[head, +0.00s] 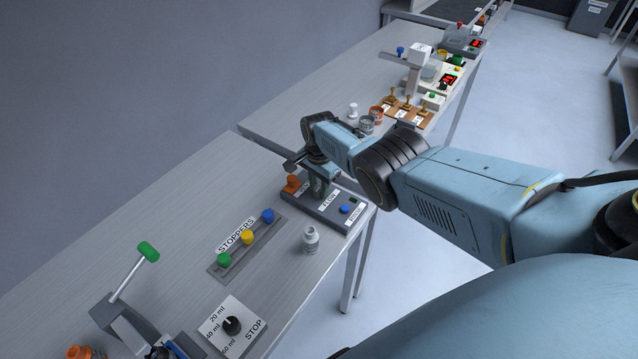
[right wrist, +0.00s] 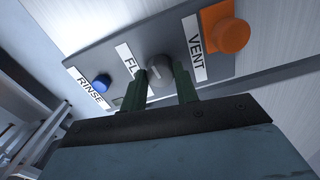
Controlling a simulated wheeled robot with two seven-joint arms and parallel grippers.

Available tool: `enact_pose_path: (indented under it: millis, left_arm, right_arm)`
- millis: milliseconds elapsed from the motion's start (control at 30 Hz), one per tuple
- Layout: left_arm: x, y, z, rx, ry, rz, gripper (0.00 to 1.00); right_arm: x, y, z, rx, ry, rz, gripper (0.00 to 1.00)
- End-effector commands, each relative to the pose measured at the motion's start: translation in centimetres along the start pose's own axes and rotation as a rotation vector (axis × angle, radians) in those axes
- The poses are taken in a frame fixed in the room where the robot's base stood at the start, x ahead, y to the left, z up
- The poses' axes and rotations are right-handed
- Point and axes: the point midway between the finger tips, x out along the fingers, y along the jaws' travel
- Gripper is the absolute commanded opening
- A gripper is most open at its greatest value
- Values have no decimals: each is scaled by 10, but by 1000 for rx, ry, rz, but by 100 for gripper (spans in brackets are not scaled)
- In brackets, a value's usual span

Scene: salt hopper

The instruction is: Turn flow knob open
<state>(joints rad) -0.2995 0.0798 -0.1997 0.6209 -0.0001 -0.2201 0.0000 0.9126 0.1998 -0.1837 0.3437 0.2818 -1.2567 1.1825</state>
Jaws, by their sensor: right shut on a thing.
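The flow knob (right wrist: 160,71) is a grey round knob with a pale pointer line, on a dark grey control panel (right wrist: 118,48). It stands between an orange "VENT" button (right wrist: 228,36) and a blue "RINSE" button (right wrist: 101,82). Its label, starting "FL" (right wrist: 128,62), is partly hidden. My right gripper (right wrist: 160,84) is shut on the flow knob, one dark green finger on each side. In the head view my right gripper (head: 319,184) reaches down to the panel (head: 316,208) and hides the knob.
A small white-and-grey bottle (head: 310,240) stands close in front of the panel. A "STOPPERS" rack (head: 240,258) with green, yellow and blue stoppers lies to the left. A dial marked in ml and "STOP" (head: 232,325) and a green-handled lever (head: 148,252) are nearer. The bench's left part is bare.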

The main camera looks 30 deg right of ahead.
Motion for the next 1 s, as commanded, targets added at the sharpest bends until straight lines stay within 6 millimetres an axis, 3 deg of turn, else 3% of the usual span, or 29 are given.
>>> enact_pose_path:
  millis: [333, 833, 867, 1000]
  left_arm:
    - [-1, 0, 0, 0, 0, 0, 48]
    - [-1, 0, 0, 0, -1, 1, 48]
    - [-1, 0, 0, 1, -1, 1, 48]
    - [-1, 0, 0, 1, -1, 1, 48]
  right_arm:
    - [-1, -1, -2, 123, 4, -3, 7]
    - [-2, -1, -2, 142, 3, -3, 7]
    - [-2, -1, -2, 142, 3, -3, 31]
    - [-1, -1, -2, 141, 2, -3, 49]
